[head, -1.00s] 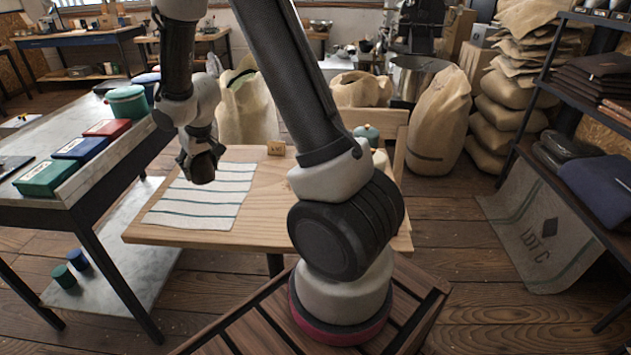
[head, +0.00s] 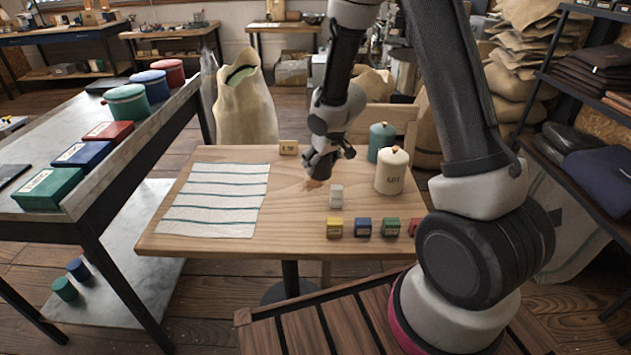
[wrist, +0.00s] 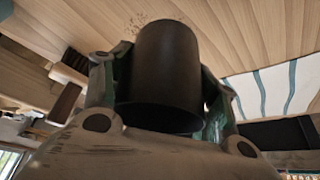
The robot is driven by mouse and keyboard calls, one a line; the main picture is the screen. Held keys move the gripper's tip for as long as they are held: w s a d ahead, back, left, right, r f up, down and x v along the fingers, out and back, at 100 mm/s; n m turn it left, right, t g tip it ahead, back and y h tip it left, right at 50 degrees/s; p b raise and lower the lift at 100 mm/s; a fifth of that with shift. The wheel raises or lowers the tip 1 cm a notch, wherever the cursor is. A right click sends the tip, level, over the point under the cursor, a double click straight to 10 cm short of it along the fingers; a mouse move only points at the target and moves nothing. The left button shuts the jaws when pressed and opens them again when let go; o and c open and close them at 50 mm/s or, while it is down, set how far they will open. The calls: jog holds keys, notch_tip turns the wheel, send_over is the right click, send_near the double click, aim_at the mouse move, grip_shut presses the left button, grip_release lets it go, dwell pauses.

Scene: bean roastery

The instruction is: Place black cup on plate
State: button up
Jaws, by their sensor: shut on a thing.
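The black cup (wrist: 166,75) is between the two fingers of my gripper (wrist: 160,95) in the wrist view, and the fingers are shut on it. In the head view my gripper (head: 320,158) is over the wooden table, right of the striped cloth, and the dark cup (head: 320,167) shows at its end. I cannot tell whether the cup touches the table. I cannot make out a plate in either view.
The wooden table (head: 285,235) holds a striped cloth (head: 215,200), a small tag (head: 288,148), a cream canister (head: 391,172), a teal canister (head: 381,140), a pale block (head: 336,196) and several small coloured boxes (head: 363,227). Brown specks lie near my gripper.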

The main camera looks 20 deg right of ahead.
notch_tip(320, 180, down, 7)
jog(key=shift+r, duration=0.15)
dwell(0.4)
jog(key=o, duration=1.7)
